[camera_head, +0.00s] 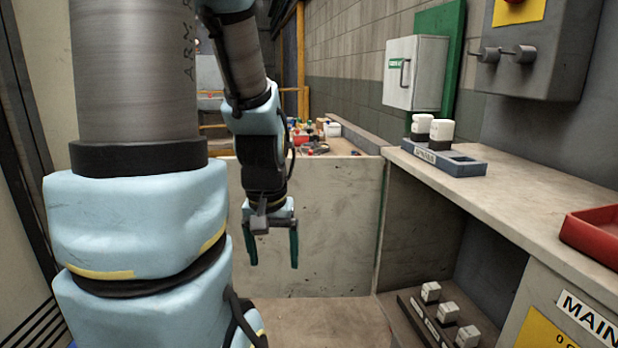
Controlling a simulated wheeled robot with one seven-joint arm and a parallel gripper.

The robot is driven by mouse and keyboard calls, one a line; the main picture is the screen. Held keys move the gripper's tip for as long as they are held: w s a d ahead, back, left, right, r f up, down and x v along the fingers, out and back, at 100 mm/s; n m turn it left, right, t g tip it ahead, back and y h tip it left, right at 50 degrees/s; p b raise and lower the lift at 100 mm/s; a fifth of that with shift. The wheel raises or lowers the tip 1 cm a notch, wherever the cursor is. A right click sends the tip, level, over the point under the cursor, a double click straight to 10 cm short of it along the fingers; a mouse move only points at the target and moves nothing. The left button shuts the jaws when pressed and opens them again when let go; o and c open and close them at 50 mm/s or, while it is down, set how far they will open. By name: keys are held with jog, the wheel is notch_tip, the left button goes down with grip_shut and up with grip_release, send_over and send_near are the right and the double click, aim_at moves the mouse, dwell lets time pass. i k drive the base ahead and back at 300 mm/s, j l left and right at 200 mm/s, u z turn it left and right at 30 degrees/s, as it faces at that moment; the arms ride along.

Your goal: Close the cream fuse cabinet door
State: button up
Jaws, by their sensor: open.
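The cream fuse cabinet (431,75) is mounted against a green board on the wall at the upper right. Its face with a dark handle and a small green label (396,64) shows on the left side. I cannot tell from this view how far the door stands from the frame, and the inside does not show. My gripper (273,249) hangs pointing down near the middle of the picture, left of the cabinet and lower than it. Its two dark green fingers are apart with nothing between them.
A counter (530,205) runs along the right. It bears a grey holder (462,164) with white-topped fuses and a red tray (592,232). A grey switch box (545,60) hangs above. More fuses sit in a low rack (425,325). A pale panel (335,220) stands behind my gripper.

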aim_at(337, 199)
jog(key=z, duration=1.15)
jog(key=j+u, duration=0.15)
jog(key=u, duration=0.35)
jog(key=j+u, duration=0.15)
jog(key=u, duration=0.3)
jog(key=i+j+u, duration=0.2)
jog(key=j, duration=0.2)
jog(key=i+j+u, duration=0.45)
jog(key=j, duration=0.25)
jog(key=i+j, duration=0.35)
jog(key=j, duration=0.2)
